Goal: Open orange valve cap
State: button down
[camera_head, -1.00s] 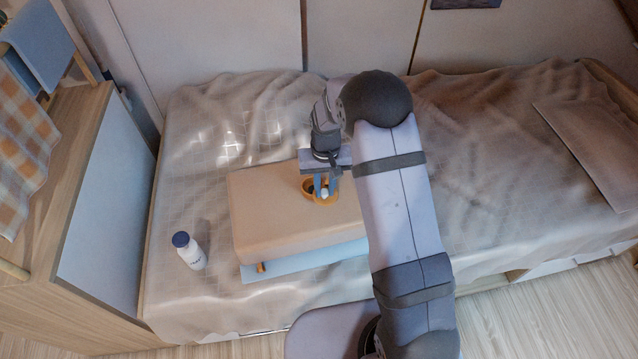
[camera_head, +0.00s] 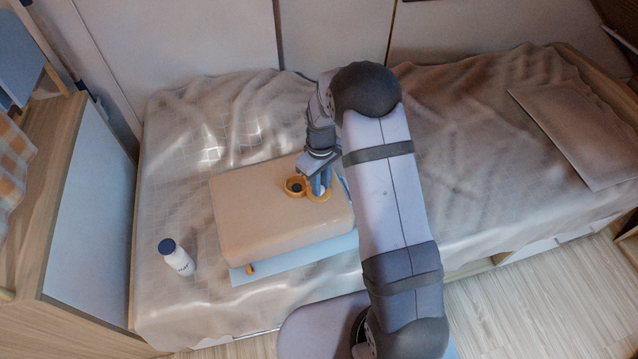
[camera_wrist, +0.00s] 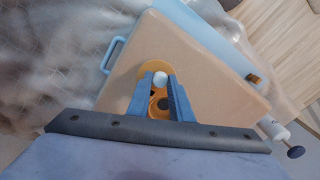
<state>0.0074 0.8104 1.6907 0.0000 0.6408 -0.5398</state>
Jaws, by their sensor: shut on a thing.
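The orange valve cap (camera_head: 320,196) is a round disc with a white knob, on top of a beige box (camera_head: 270,232). My gripper (camera_head: 321,186) points down and is shut on the knob. In the wrist view, the blue fingers of my gripper (camera_wrist: 160,82) pinch the white knob on the orange cap (camera_wrist: 157,69). An orange ring (camera_head: 289,191) with a dark opening lies beside the cap to its left in the head view. The opening shows uncovered. The fingers partly hide the cap and ring in both views.
The box rests on a light blue sheet (camera_head: 295,258) on a bed with a rumpled blanket (camera_head: 480,150). A wooden cabinet (camera_head: 90,200) stands at left.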

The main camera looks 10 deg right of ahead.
dwell(0.3)
jog(key=c, duration=1.6)
grip_release()
jog(key=shift+o, duration=0.2)
jog(key=shift+r+b, duration=0.65)
jog(key=shift+r, duration=3.05)
jog(key=shift+m, duration=0.3)
